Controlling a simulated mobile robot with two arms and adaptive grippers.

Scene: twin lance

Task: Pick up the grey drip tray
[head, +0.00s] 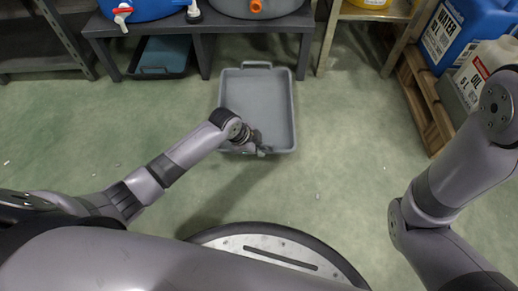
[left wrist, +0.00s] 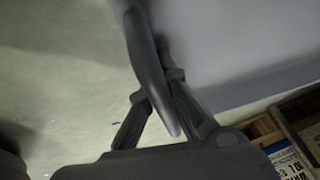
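The grey drip tray (head: 262,95) lies flat on the green floor in the middle of the head view, with a raised handle at its far end. My left gripper (head: 262,149) is at the tray's near end, over the near rim. In the left wrist view the tray's near handle (left wrist: 150,70) runs between the two fingers of my left gripper (left wrist: 155,88). Both fingers appear to touch the handle, one on each side. The tray's underside or wall fills the upper right there. My right gripper is outside the head view; only my right arm shows.
A dark bench (head: 205,24) with drums stands behind the tray, and a dark teal tray (head: 163,54) lies under it. A wooden pallet (head: 425,100) with a blue water can (head: 462,32) and an oil can (head: 482,68) is at right. Floor beside the tray is clear.

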